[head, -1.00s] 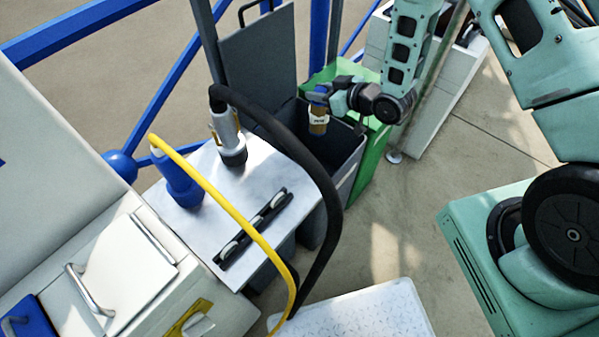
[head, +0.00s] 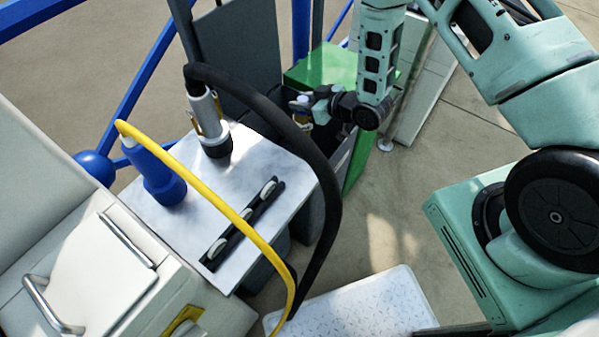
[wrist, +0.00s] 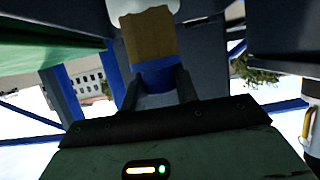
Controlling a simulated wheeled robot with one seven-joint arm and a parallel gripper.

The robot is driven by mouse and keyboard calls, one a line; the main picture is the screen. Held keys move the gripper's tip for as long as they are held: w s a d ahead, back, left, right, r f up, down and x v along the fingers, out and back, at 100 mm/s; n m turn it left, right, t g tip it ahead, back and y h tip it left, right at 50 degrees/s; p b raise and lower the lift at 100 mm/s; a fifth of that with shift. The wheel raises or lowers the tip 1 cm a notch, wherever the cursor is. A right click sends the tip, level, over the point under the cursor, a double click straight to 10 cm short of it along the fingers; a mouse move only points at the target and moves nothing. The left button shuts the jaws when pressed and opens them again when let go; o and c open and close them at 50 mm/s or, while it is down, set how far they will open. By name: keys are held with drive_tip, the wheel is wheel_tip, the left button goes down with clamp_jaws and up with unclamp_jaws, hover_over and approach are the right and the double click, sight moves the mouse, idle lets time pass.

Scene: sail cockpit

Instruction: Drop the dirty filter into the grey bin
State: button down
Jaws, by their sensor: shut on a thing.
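The dirty filter has a tan body, white lower part and blue cap; it fills the top middle of the wrist view (wrist: 150,38). My gripper (wrist: 156,88) is shut on its blue end. In the head view my gripper (head: 303,106) is over the opening of the grey bin (head: 341,163), with only a bit of the filter (head: 303,121) showing below it. The bin's lid stands up behind. The black hose and my arm hide much of the opening, so I cannot tell how deep the filter hangs.
A green bin (head: 322,66) stands just behind the grey one. A thick black hose (head: 322,190) arches in front. A pale table (head: 225,245) carries a blue cylinder (head: 158,177), a grey plug (head: 212,135) and a black rack (head: 240,222). Open floor lies to the right.

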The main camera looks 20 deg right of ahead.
drive_tip(key=shift+f, duration=0.2)
drive_tip(key=c, duration=1)
unclamp_jaws()
drive_tip(key=shift+s+d, duration=0.1)
drive_tip(key=v, duration=1.7)
drive_tip(key=shift+s, duration=0.1)
